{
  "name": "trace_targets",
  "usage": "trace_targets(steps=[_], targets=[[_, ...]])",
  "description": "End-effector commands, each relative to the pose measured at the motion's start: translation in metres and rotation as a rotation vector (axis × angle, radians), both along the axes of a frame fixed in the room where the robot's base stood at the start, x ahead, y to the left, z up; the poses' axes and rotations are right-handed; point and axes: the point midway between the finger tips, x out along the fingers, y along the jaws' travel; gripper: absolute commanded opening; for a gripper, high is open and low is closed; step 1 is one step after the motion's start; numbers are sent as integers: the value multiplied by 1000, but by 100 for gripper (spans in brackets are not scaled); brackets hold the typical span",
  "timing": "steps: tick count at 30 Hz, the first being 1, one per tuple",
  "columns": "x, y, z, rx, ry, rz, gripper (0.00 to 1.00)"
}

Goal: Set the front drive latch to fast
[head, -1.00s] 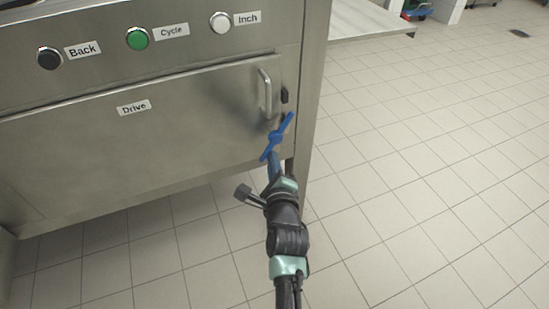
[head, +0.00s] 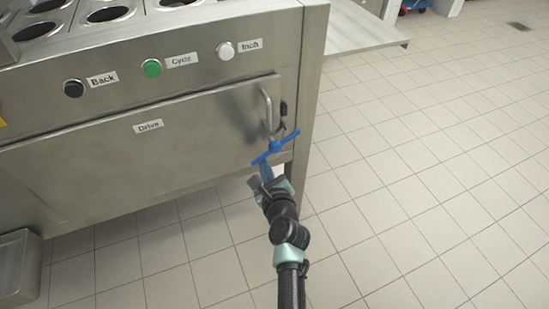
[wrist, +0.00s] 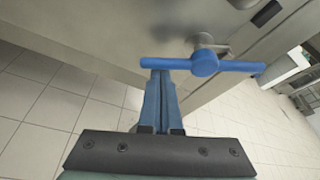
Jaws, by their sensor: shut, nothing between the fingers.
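A blue two-armed handle (head: 276,147) with a round hub is at the lower right of the machine's Drive door. It slants up to the right in the head view. In the wrist view the blue handle (wrist: 204,62) lies nearly level on a metal shaft. My gripper (head: 264,167) is shut and empty below its left arm. In the wrist view my fingertips (wrist: 158,74) are just under that left arm; I cannot tell if they touch it. No mark reading fast is visible.
The Drive door (head: 150,150) has a metal pull handle (head: 267,110) above the blue handle. The Back (head: 73,88), Cycle (head: 151,68) and Inch (head: 225,51) buttons sit above. Open tiled floor (head: 430,180) lies right. A grey bin (head: 18,268) stands at lower left.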

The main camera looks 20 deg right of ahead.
Motion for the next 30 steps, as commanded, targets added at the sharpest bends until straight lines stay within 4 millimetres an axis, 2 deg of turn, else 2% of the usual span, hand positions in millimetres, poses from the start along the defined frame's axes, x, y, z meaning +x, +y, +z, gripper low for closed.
trace_targets(steps=[1,15,30], targets=[[0,1,9,46,1,-1,0],[0,9,21,387,11,-1,0],[0,11,23,486,15,0,0]])
